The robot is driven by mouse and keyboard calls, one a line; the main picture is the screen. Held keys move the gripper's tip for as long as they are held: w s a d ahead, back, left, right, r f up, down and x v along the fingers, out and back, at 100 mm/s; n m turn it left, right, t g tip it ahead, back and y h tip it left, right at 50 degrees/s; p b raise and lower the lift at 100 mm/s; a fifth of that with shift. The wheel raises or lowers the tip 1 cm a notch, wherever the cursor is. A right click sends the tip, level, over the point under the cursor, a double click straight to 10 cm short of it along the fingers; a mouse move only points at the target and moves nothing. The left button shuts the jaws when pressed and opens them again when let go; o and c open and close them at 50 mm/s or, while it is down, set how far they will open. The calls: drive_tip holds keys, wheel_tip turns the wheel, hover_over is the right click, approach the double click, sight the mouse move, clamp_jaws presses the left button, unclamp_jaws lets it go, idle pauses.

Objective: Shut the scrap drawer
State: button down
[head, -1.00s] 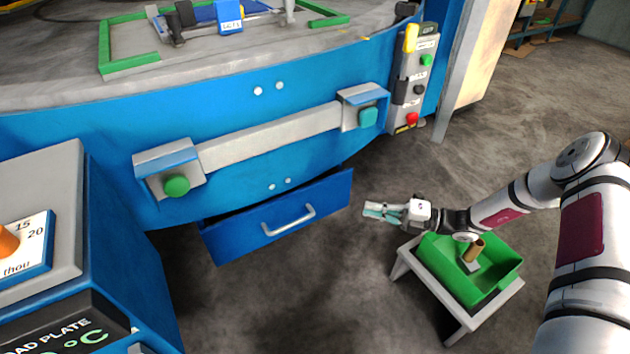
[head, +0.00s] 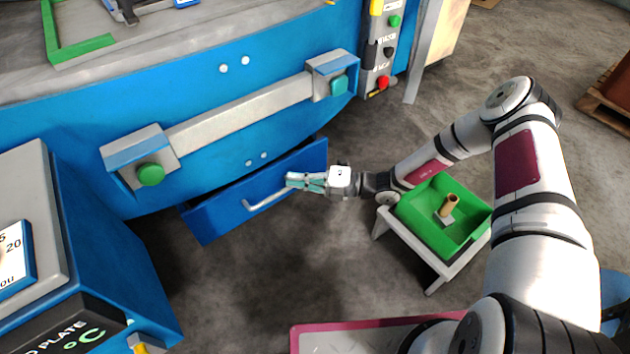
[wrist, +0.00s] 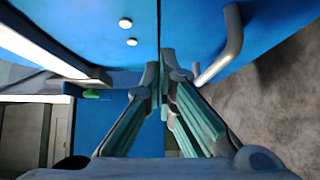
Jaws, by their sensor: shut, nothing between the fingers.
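The scrap drawer (head: 215,212) is a blue drawer low under the blue machine body, pulled out with a gap behind its front. Its grey bar handle (head: 262,196) shows on the front, its right end covered by my gripper in the head view. My gripper (head: 290,180) is shut and empty, its teal fingers in front of the drawer front by the right end of the handle. In the wrist view my gripper (wrist: 163,100) points at the blue surfaces, with the handle (wrist: 222,50) just right of the fingers. I cannot tell whether the fingers touch the drawer.
A green bin (head: 425,222) holding a brownish cylinder (head: 448,206) stands on a small white stand (head: 437,277) right of my gripper. A grey bar (head: 240,113) with green end buttons crosses the machine above the drawer. A blue cabinet (head: 110,275) is at left.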

sight(285, 165)
drive_tip(key=shift+w+a+b, duration=0.15)
drive_tip(key=shift+w+a, duration=0.3)
drive_tip(key=shift+w, duration=0.25)
drive_tip(key=shift+w+a+b, duration=0.15)
drive_tip(key=shift+w+a, duration=0.25)
drive_tip(key=shift+w, duration=0.3)
drive_tip(key=shift+w+a+f+b, duration=0.1)
drive_tip(key=shift+w+a+b, duration=0.3)
drive_tip(key=shift+w, duration=0.15)
drive_tip(key=shift+w+a+b, duration=0.3)
drive_tip(key=shift+w+b, duration=0.05)
drive_tip(key=shift+w, duration=0.2)
